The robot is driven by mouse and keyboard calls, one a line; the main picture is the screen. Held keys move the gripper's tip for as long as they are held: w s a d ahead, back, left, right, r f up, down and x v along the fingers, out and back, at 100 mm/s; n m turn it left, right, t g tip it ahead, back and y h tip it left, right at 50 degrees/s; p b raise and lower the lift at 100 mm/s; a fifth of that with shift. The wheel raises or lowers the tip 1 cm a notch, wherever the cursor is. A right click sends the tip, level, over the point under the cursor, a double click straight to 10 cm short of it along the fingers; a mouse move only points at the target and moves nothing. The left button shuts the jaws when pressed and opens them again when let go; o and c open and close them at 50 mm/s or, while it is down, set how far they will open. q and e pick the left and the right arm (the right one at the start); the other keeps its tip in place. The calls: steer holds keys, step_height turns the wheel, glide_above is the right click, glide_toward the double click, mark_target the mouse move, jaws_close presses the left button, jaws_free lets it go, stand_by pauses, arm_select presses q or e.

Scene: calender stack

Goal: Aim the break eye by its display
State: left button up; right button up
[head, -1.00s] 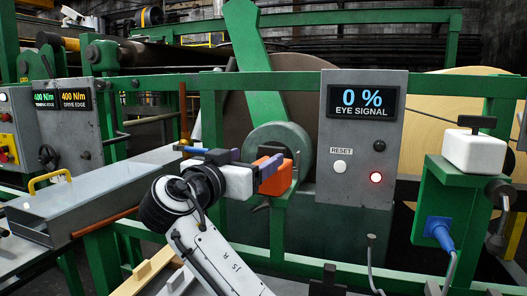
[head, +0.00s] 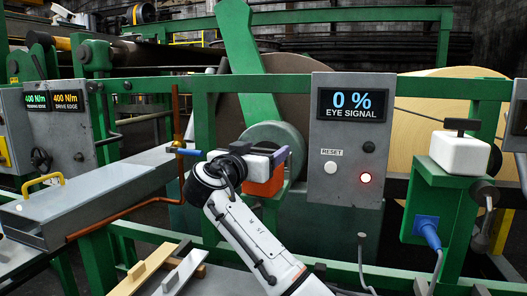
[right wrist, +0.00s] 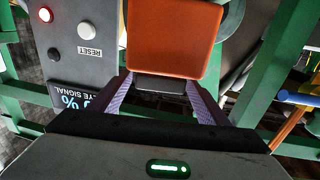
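The break eye is an orange block (head: 264,182) below the round grey-green hub, left of the display box. It also shows large in the right wrist view (right wrist: 174,40). The display (head: 353,104) reads 0 % EYE SIGNAL. A red lamp (head: 365,177) glows below it. My right gripper (head: 268,156) is right at the eye, its purple fingers spread. In the right wrist view its fingertips (right wrist: 160,84) stand either side of a dark part below the orange face; I see no clear grip. My left gripper is out of view.
The grey display box (head: 318,178) with its white RESET button (head: 330,168) stands just right of my gripper. A white block on a green stand (head: 459,153) is farther right. A grey metal tray (head: 85,205) lies at left, and a green rail crosses behind.

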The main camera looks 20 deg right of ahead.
steer(key=c, duration=0.8)
steer(key=shift+f+n+t+y+b, duration=0.2)
steer(key=shift+n+t+y+b, duration=0.2)
steer(key=shift+n+t+y, duration=0.25)
steer(key=shift+c, duration=0.2)
steer(key=shift+r+n+t+y, duration=0.1)
steer(key=shift+n+t+y, duration=0.55)
steer(key=shift+y, duration=0.5)
steer(key=o, duration=1)
steer(key=shift+o, duration=0.2)
steer(key=b+v, duration=0.1)
steer(key=v, duration=0.9)
steer(key=shift+s, duration=0.15)
